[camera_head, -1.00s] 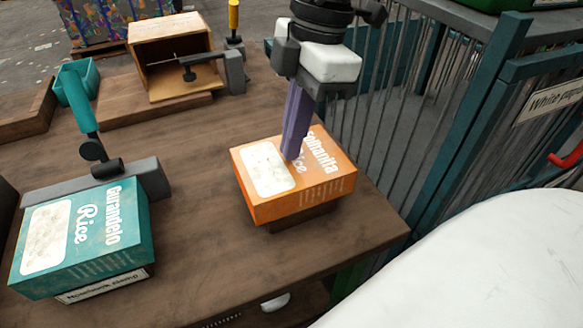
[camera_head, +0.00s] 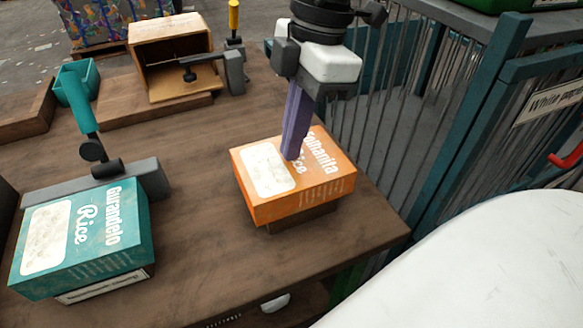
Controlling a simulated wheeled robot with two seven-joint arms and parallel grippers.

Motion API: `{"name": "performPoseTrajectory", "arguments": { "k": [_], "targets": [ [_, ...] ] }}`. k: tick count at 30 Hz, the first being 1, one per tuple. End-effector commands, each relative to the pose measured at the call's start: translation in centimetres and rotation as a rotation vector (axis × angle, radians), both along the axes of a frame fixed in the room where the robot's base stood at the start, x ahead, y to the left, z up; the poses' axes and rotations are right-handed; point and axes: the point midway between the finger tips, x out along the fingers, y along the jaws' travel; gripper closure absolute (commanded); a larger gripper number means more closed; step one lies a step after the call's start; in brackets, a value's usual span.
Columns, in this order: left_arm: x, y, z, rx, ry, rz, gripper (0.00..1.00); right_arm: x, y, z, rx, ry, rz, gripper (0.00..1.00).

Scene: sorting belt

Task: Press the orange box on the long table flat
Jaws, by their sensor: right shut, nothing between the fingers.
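The orange box (camera_head: 300,203), with white "Rice" lettering and a pale panel, lies on a dark block near the right end of the brown long table (camera_head: 200,235). It stands at full thickness, with its top face level and no visible dent. My right gripper (camera_head: 292,152) comes down from above with its purple fingers shut and empty. Its fingertips are at the middle of the box's top face and appear to touch it; the exact contact is hard to tell. My left gripper is not in view.
A teal rice box (camera_head: 85,235) lies at the left by a grey clamp with a teal handle (camera_head: 78,100). An open wooden box (camera_head: 175,60) stands at the back. A barred teal cage (camera_head: 440,130) borders the table's right side. A white surface (camera_head: 480,270) fills the lower right.

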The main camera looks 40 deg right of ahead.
Motion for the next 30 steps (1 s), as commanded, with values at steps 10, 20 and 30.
{"name": "performPoseTrajectory", "arguments": {
  "k": [10, 20, 30],
  "targets": [
    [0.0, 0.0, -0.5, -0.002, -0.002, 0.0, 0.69, 0.0, 0.0, -0.5, 0.0, 0.0, 0.0, 1.0],
    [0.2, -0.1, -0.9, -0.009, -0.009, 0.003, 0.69, 0.0, 0.0, -1.5, 0.0, 0.002, -0.001, 1.0],
    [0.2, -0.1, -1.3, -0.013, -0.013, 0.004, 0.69, 0.0, 0.0, -2.2, -0.001, 0.0, -0.001, 1.0]
  ]
}}
